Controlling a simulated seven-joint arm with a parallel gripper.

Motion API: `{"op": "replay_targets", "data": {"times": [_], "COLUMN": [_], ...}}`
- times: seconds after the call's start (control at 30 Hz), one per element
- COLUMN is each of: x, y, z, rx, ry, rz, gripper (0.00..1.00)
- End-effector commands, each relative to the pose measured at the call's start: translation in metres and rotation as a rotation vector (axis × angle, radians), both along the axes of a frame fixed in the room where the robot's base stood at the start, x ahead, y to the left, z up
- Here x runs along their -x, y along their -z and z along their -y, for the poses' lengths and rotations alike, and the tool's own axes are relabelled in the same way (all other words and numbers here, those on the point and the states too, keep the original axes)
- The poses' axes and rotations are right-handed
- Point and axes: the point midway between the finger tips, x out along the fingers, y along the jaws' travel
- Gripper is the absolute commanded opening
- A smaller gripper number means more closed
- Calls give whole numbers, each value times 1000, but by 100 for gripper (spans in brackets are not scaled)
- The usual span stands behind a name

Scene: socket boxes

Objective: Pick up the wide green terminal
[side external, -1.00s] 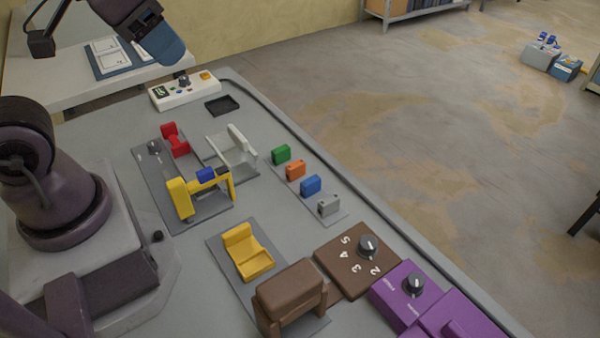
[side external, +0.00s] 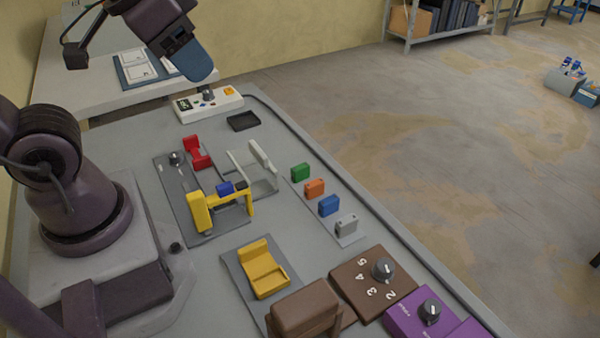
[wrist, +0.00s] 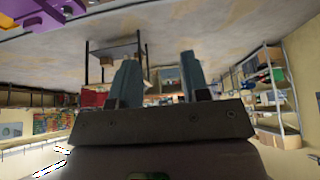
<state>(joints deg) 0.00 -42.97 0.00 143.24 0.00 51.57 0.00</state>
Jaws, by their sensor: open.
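The green terminal (side external: 300,172) is a small upright block in the side external view. It stands at the far end of a row of coloured blocks on a grey strip, right of the white bracket. My gripper (side external: 198,72) is high at the upper left, over the white control box and well away from the green terminal. In the wrist view my gripper (wrist: 157,82) has its two blue-grey fingers apart with nothing between them. The green terminal cannot be made out in the wrist view.
Orange (side external: 315,188), blue (side external: 329,206) and grey (side external: 346,225) blocks share the row. The white bracket (side external: 262,160) and yellow bracket (side external: 228,205) stand to its left. The white control box (side external: 185,109) and a black tray (side external: 243,121) lie at the back. A brown dial box (side external: 365,285) is in front.

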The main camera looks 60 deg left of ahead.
Motion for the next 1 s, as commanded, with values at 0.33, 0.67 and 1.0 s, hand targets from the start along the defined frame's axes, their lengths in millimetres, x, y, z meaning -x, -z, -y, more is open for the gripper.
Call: {"op": "replay_targets", "data": {"times": [0.33,0.67,1.0], "x": [0,0,-43], "y": [0,1,48], "z": [0,-1,-14], "rx": [0,0,37], "ry": [0,-4,-96], "rz": [0,-7,-282], "gripper": [68,77,77]}}
